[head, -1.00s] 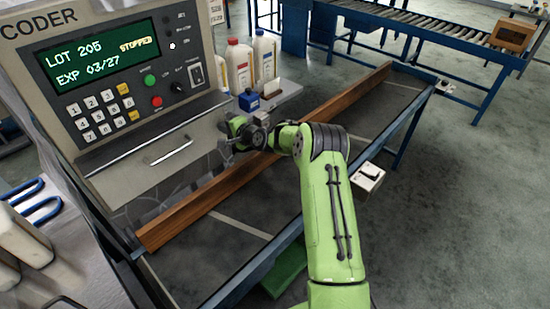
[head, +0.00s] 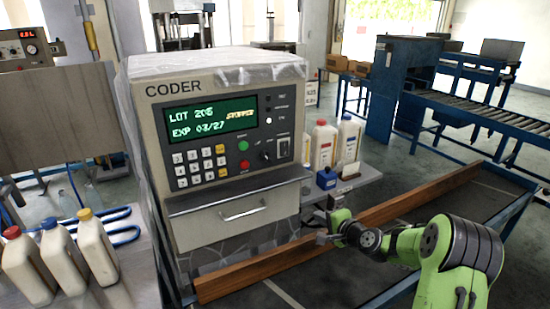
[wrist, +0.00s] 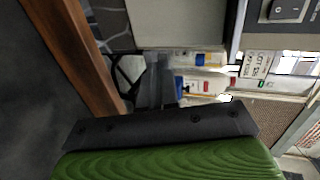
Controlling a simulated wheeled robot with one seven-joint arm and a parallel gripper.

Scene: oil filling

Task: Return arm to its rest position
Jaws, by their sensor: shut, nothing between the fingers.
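My green arm reaches in from the lower right of the head view. My gripper (head: 322,236) is shut and empty, above the conveyor bed beside the wooden rail (head: 410,208) and in front of the coder's lower right side. In the wrist view, its grey fingers (wrist: 155,82) point away past the dark mounting plate, with the wooden rail (wrist: 75,50) to their left. The coder (head: 230,140) shows LOT 205, EXP 03/27 and a stopped sign on its screen.
A small blue bottle (head: 326,178) and white bottles with red and blue caps (head: 322,146) stand on a shelf right of the coder. Several capped jugs (head: 95,248) stand at the lower left. A blue roller conveyor (head: 480,110) runs behind at the right.

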